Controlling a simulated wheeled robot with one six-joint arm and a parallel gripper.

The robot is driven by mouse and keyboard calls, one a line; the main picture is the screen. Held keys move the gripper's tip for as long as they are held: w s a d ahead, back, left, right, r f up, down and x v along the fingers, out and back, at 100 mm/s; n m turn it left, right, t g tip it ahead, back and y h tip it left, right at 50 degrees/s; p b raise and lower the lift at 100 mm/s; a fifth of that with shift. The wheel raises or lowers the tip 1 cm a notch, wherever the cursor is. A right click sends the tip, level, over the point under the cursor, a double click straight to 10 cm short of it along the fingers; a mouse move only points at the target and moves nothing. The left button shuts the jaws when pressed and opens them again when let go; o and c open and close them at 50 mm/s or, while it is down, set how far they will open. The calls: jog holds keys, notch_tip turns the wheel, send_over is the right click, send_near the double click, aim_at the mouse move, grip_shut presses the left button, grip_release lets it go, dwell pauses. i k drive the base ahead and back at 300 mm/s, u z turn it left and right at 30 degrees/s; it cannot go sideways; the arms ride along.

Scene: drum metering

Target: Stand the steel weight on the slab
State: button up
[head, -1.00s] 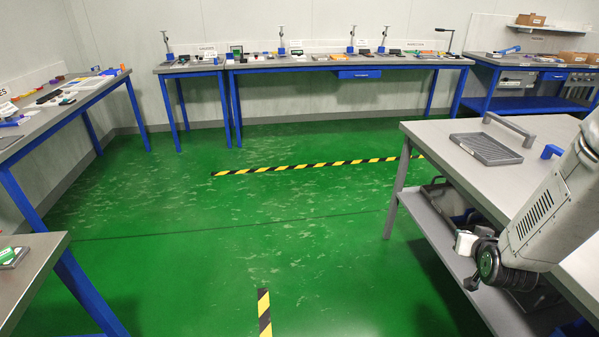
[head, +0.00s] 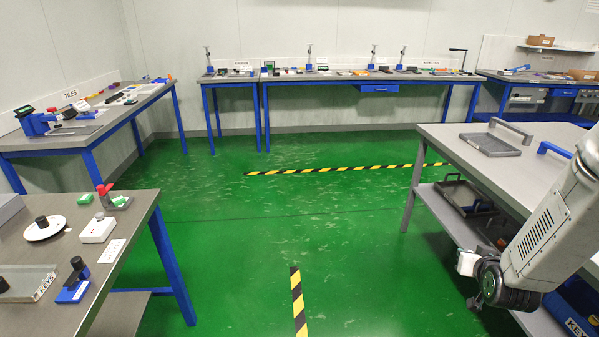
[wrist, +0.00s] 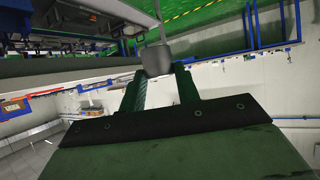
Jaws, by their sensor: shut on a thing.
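In the head view my gripper (head: 476,301) hangs beside the right bench, low and clear of the bench top; the held thing is too small to make out there. I cannot tell surely which thing is the slab.
The near left table (head: 135,215) also holds a white disc (head: 44,229), a white box (head: 97,230) and a blue stand (head: 73,290). The right bench (head: 440,150) has a shelf below. Green floor (head: 310,220) lies open between them, with striped tape (head: 297,300).

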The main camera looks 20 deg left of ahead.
aim_at(116, 200)
jog(key=u, duration=1.25)
jog(key=i, duration=1.95)
jog(key=u, duration=0.15)
